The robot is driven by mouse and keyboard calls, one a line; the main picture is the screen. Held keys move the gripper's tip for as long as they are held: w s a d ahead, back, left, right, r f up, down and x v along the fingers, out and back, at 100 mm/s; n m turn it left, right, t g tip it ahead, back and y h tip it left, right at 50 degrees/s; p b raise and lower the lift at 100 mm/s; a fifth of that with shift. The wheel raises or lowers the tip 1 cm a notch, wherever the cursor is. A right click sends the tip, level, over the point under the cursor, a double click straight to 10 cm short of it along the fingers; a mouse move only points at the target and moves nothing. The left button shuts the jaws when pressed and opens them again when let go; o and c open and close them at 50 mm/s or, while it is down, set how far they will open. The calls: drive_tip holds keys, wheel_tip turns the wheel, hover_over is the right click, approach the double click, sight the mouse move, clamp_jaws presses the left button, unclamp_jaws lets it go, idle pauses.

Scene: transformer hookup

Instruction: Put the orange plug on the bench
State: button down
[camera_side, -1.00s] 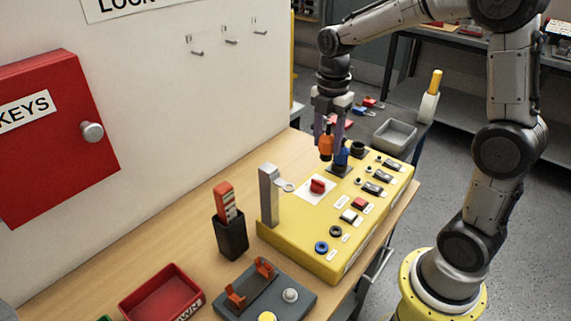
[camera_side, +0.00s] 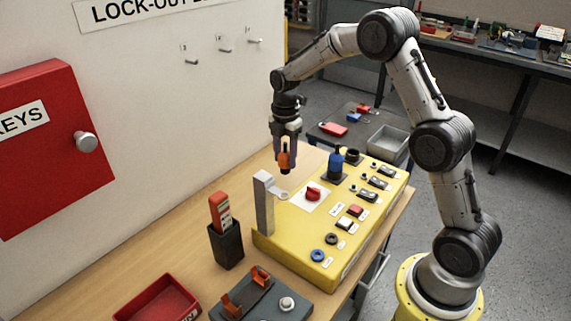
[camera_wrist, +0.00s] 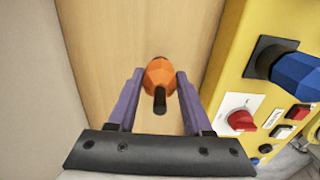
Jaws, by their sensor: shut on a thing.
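The orange plug (camera_side: 285,160) is an orange body with a dark tip, held upright with the tip down. My gripper (camera_side: 285,155) is shut on it, with a purple finger on each side. In the side view it hangs above the wooden bench (camera_side: 185,220), just behind the yellow panel's back left edge. In the wrist view the orange plug (camera_wrist: 159,78) sits between the fingers, over bare bench wood (camera_wrist: 185,30). How high its tip is above the bench is hard to tell.
The yellow panel (camera_side: 320,262) stands to the right, with a blue plug (camera_side: 336,165) in it, a red knob (camera_side: 313,194) and a grey post (camera_side: 264,205). A black holder (camera_side: 226,246), a red tray (camera_side: 125,311) and the white wall (camera_side: 120,90) are nearby.

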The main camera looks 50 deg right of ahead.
drive_tip(key=shift+s+f, duration=0.1)
drive_tip(key=shift+f, duration=1.2)
drive_tip(key=shift+c, duration=1.6)
unclamp_jaws()
drive_tip(key=shift+f, duration=0.15)
